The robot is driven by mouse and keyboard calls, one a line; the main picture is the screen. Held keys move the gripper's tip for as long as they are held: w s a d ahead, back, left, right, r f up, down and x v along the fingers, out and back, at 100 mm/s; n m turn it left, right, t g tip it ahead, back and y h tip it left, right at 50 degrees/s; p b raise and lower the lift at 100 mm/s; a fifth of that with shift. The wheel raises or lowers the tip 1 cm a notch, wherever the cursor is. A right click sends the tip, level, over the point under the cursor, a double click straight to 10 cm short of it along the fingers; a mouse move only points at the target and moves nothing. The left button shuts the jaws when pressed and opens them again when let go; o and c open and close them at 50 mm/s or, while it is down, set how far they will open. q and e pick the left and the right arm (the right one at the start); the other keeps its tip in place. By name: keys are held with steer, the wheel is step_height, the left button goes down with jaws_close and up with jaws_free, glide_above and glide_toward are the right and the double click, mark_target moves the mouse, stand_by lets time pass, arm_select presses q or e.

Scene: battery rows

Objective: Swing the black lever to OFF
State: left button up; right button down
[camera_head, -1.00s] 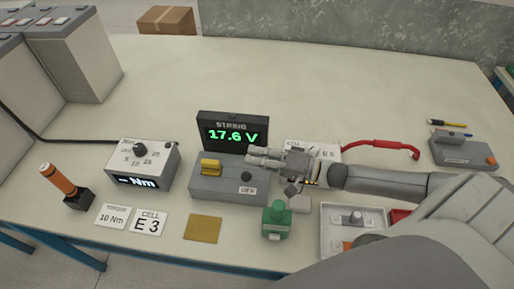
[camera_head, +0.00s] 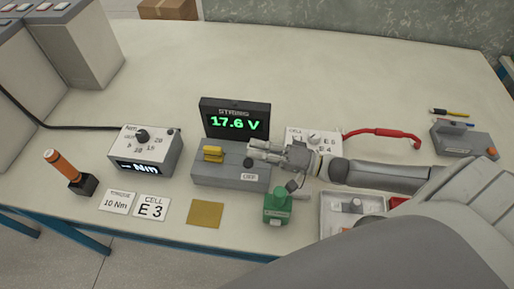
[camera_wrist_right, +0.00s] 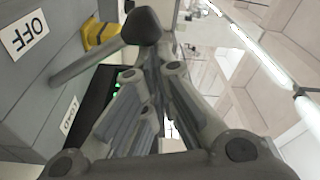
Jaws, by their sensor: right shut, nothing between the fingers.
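The black lever knob (camera_head: 247,162) shows at the front right of the grey switch box (camera_head: 215,178), just above the white OFF label (camera_head: 249,177). In the right wrist view the black knob (camera_wrist_right: 141,26) tops a slanted grey shaft, with the OFF label (camera_wrist_right: 30,34) to its left and a LOAD label (camera_wrist_right: 70,114) below. My right gripper (camera_head: 252,150) is shut and empty, its fingertips close behind and above the knob. In the wrist view the fingers (camera_wrist_right: 152,78) lie beside the knob; contact cannot be told. My left gripper is out of view.
A torque unit (camera_head: 145,150) is left.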

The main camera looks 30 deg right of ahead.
steer(key=v, duration=1.2)
